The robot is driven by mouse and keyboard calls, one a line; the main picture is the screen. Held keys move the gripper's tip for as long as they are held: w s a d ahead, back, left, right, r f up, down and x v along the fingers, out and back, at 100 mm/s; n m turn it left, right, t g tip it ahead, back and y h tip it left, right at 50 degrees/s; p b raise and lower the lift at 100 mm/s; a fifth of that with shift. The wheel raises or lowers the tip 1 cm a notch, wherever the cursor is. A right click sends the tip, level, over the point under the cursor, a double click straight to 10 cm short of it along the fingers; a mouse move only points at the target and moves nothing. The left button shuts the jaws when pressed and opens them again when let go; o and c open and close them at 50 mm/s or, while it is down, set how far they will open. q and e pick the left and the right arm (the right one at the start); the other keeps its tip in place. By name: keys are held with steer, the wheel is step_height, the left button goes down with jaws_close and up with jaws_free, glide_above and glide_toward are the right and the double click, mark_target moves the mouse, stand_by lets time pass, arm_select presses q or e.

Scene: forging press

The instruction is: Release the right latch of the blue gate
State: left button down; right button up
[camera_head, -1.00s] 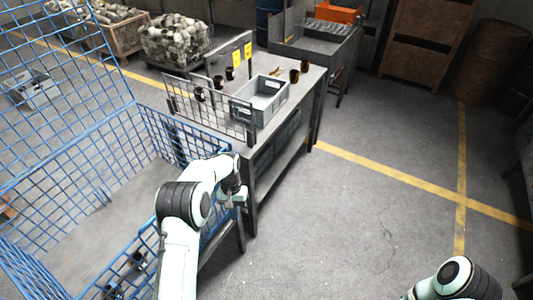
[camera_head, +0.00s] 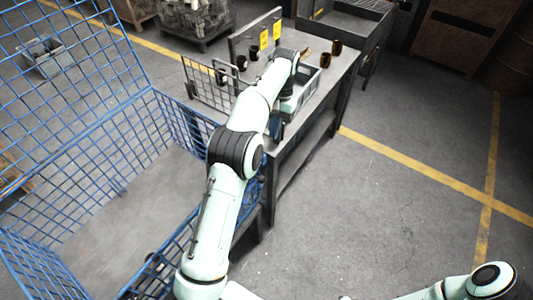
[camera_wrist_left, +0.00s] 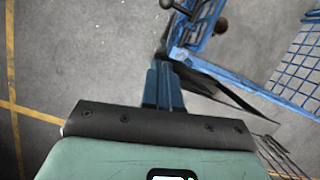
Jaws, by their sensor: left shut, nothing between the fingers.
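The blue wire-mesh cage with its gate (camera_head: 122,130) fills the left of the head view. Its blue frame corner (camera_wrist_left: 198,28) shows at the upper right of the left wrist view. A dark round-ended handle (camera_wrist_left: 168,4) and a brown knob (camera_wrist_left: 221,26) sit by that corner; I cannot tell which part is the right latch. My left gripper (camera_head: 275,130) is beyond the cage's right side, by the table edge, partly hidden by my arm. In the left wrist view its blue fingers (camera_wrist_left: 163,88) are shut and empty, apart from the handle. My right gripper is out of view.
The metal table (camera_head: 335,85) stands behind my left arm, with a grey crate (camera_head: 312,82), a wire rack (camera_head: 205,85) and several dark cups (camera_head: 326,60). The floor (camera_head: 370,210) with yellow lines is clear to the right.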

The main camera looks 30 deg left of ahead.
arm_select(q)
steer(key=shift+r, duration=0.35)
steer(key=s+f+b, duration=0.3)
steer(key=s+f, duration=0.3)
steer(key=f, duration=0.4)
steer(key=shift+s+d+f, duration=0.2)
steer(key=shift+s+d, duration=0.2)
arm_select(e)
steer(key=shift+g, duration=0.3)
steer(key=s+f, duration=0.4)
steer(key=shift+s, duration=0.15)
